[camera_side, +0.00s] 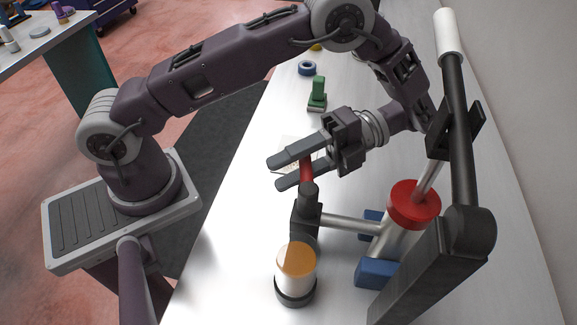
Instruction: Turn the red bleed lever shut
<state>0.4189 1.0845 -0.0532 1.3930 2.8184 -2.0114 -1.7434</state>
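The red bleed lever (306,171) rises from the top of a black valve block (305,218) in the side view. A steel pipe (350,224) joins the block to a red-capped cylinder (414,204) on the right. My gripper (279,173) comes in from the right, with its two grey fingers apart. The lever shows in the gap between the fingers, near their middle. I cannot tell whether either finger touches it.
A black pump arm with a white grip (448,35) stands tall at the right. Blue blocks (376,273) sit by the cylinder. An orange-topped jar (296,262) stands in front of the valve. A green-handled item (317,92) and blue ring (307,68) lie farther back on the white table (235,235).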

